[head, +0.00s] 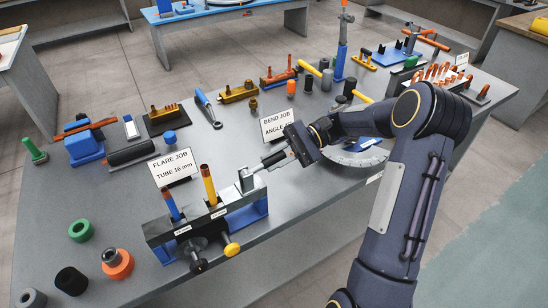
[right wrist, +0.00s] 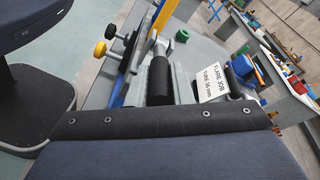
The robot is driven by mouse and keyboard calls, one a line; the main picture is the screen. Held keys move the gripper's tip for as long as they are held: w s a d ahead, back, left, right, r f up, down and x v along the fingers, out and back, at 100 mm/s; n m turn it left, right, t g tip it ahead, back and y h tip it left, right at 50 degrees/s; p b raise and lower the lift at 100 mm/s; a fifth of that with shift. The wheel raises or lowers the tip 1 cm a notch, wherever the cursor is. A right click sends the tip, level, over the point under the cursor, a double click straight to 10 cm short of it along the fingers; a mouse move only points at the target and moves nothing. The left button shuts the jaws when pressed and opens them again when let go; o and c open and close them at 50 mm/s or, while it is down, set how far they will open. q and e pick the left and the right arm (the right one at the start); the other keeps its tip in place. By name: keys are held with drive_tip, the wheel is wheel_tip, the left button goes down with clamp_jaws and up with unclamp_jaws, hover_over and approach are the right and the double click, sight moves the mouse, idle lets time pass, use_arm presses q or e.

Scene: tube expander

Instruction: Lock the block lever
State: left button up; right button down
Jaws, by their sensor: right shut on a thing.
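The block lever (head: 262,167) runs from this clamp up and right to my right gripper (head: 291,152). The right gripper is shut on the lever; its fingers partly hide the grip. In the right wrist view the lever's black grip (right wrist: 158,82) shows just beyond the gripper body. My left gripper is out of view.
A "FLARE JOB TUBE 16 mm" card (head: 172,165) stands behind the block; a "BEND JOB" card (head: 277,125) stands behind the gripper. Black and yellow knobs (head: 232,248) stick out in front. A protractor-like disc (head: 355,157) lies right. Bench front-left holds several rings.

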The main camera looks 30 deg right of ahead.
idle(0.5)
drive_tip(key=c, duration=1.3)
unclamp_jaws()
drive_tip(key=shift+f, duration=0.1)
drive_tip(key=shift+d, duration=0.1)
drive_tip(key=b+v, duration=0.1)
drive_tip(key=v, duration=0.6)
drive_tip(key=shift+d, duration=0.35)
drive_tip(key=shift+a, duration=0.1)
